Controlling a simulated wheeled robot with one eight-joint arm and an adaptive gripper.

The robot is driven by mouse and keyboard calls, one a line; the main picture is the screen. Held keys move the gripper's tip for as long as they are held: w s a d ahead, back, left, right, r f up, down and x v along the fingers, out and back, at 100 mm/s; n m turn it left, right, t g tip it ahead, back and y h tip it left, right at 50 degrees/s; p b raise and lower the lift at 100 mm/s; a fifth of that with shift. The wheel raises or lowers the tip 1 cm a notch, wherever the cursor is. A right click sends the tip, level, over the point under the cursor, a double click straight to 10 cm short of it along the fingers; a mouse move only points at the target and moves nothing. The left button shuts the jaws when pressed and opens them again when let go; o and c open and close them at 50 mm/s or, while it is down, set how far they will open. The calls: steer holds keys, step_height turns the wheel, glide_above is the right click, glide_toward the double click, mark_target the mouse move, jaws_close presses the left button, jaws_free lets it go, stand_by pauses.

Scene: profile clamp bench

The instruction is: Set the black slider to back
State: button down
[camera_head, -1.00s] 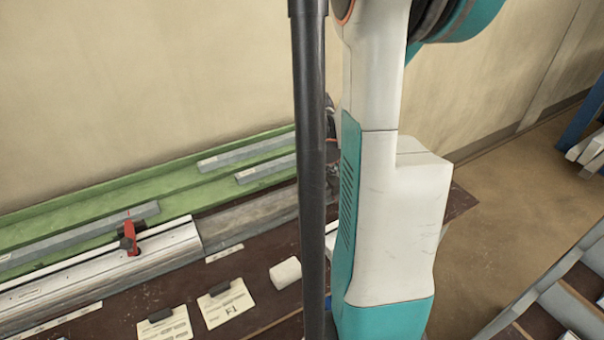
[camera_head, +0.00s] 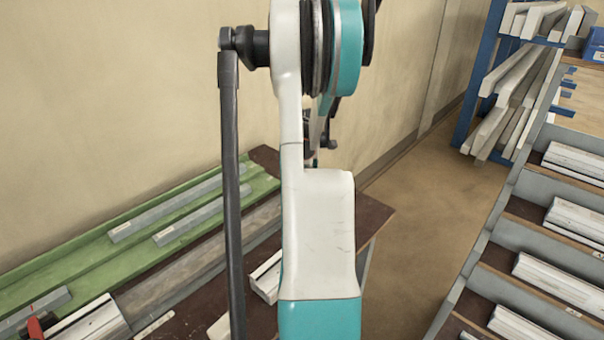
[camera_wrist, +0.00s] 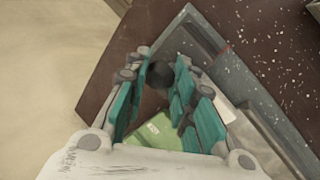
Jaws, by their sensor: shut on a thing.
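In the wrist view my gripper (camera_wrist: 163,62) has its two teal-padded fingers closed around a dark round knob (camera_wrist: 160,76), which appears to be the black slider. The fingers cover part of it, and its position along its travel cannot be read. In the head view my arm hides most of the work area, so the slider is not clearly visible there. A grey rail (camera_wrist: 213,36) runs diagonally beside the fingers in the wrist view.
The green tray (camera_head: 88,262) with grey bars lies along the wall. A red clamp lever (camera_head: 35,327) is at the lower left. Racks of profiles (camera_head: 565,220) stand at the right, with open floor (camera_head: 425,200) between them and the bench.

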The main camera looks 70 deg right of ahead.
steer(key=shift+s+d+r, duration=0.1)
steer(key=shift+d, duration=0.05)
steer(key=c, duration=1.8)
jaws_free()
steer(key=o, duration=0.5)
steer(key=shift+s+d, duration=0.15)
steer(key=v, duration=1.2)
steer(key=shift+w, duration=0.2)
